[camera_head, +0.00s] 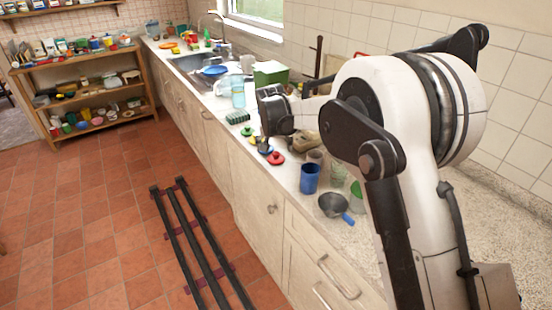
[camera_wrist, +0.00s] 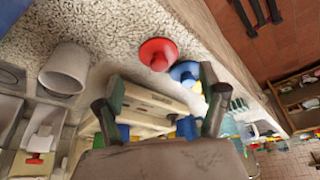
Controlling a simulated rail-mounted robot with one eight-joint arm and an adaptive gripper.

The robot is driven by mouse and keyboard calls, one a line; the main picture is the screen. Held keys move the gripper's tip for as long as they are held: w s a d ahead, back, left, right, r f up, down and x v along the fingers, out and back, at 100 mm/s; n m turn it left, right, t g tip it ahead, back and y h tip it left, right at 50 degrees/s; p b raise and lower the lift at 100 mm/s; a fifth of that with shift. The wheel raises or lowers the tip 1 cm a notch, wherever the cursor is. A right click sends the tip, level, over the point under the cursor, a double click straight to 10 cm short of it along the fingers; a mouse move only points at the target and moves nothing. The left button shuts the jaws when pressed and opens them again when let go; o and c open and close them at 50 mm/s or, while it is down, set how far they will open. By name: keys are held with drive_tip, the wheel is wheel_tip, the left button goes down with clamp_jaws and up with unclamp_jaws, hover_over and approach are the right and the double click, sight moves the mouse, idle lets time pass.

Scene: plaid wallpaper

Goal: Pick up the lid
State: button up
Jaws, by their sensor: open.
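A red lid (camera_head: 276,158) with a knob lies on the counter near its front edge. A blue lid (camera_head: 265,150) lies just beyond it, partly covered in the head view. In the wrist view the red lid (camera_wrist: 158,53) and blue lid (camera_wrist: 185,72) are side by side, beyond my fingertips. A yellow piece (camera_wrist: 197,88) shows by the blue lid, partly hidden by a finger. Which lid is meant, I cannot tell. My gripper (camera_wrist: 161,86) is open, with nothing held between its fingers, above the counter. In the head view its fingers are hard to make out.
A blue cup (camera_head: 310,178) and a grey pan (camera_head: 333,205) stand on the counter at the near side. A wooden crate-like object (camera_wrist: 150,110) lies below my fingers. A green box (camera_head: 270,74) and a pitcher (camera_head: 238,92) stand farther back, before the sink.

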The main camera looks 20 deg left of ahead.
sight(276, 154)
drive_tip(key=shift+w+p+x, duration=0.2)
drive_tip(key=shift+p+x, duration=0.2)
drive_tip(key=shift+x, duration=2.75)
drive_tip(key=shift+r, duration=0.1)
drive_tip(key=c, duration=0.9)
